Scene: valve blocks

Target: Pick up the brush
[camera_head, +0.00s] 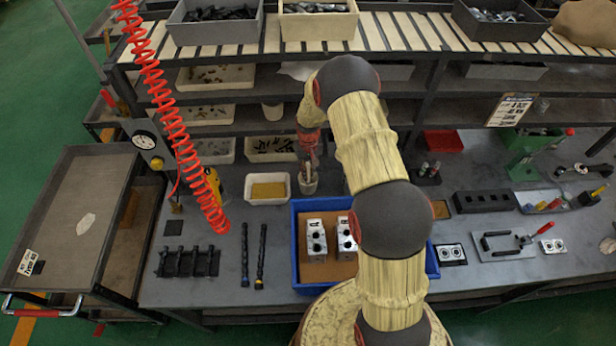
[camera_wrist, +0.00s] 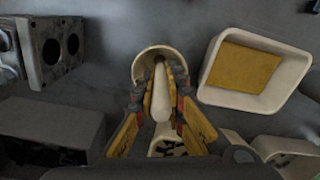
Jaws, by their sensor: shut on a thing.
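The brush (camera_wrist: 161,98) shows in the wrist view as a pale, cream rod between my fingers. Its far end lies within the mouth of a cream cup (camera_wrist: 147,62); I cannot tell whether it touches the cup. My gripper (camera_wrist: 161,100), with yellow finger pads, is shut on the brush. In the head view my gripper (camera_head: 308,160) points down over the same cup (camera_head: 308,186) at the back of the bench, and the brush is mostly hidden there by the fingers.
A cream tray with a yellow bottom (camera_head: 268,188) stands just left of the cup. A blue crate (camera_head: 294,250) with metal valve blocks (camera_head: 316,240) is in front. Shelves with bins (camera_head: 270,148) rise behind. A red coiled hose (camera_head: 180,130) hangs at left.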

